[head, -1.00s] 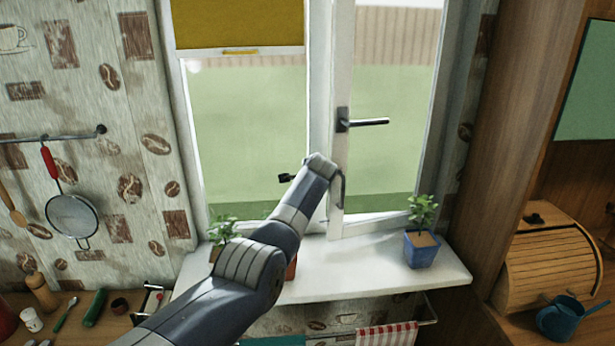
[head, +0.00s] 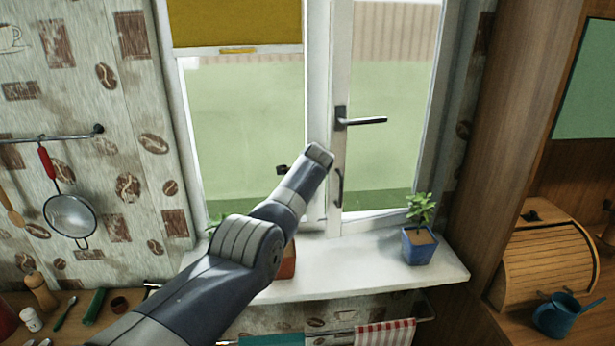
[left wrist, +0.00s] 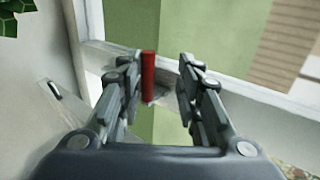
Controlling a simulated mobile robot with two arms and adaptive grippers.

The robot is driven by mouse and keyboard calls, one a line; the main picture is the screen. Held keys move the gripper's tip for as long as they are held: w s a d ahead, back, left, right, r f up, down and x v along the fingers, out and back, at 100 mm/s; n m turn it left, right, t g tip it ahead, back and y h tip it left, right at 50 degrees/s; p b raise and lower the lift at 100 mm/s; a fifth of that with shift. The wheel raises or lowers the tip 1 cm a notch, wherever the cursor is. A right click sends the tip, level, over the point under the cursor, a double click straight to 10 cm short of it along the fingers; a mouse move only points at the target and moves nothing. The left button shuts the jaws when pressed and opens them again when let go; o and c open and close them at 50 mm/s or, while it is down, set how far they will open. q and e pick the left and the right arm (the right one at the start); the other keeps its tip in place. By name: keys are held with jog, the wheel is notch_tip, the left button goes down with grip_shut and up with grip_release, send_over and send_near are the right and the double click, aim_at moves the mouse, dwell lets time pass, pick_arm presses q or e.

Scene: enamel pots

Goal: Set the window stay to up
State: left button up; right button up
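In the left wrist view a short red rod (left wrist: 148,78) stands at a grey plate (left wrist: 162,90) by the white window frame. It looks like the stay's handle. My left gripper (left wrist: 159,72) is open, with one finger on each side of the rod. The rod is nearer the left finger; I cannot tell whether it touches. In the head view my left arm reaches to the lower middle of the window and hides the rod and most of the gripper. My right gripper is not in view.
A dark window handle (head: 362,121) sits on the right sash. A blue potted plant (head: 420,242) stands on the white sill (head: 345,268), and another plant is partly behind my arm.

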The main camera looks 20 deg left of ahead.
pick_arm(q)
jog(key=shift+w+a+r, duration=0.3)
jog(key=shift+a+r, duration=0.05)
jog(key=shift+d+f, duration=0.15)
jog(key=shift+f, duration=0.1)
jog(key=shift+s+d+r, duration=0.1)
jog(key=shift+s, duration=0.05)
jog(key=v, duration=1.1)
jog(key=shift+s, duration=0.35)
dwell(0.6)
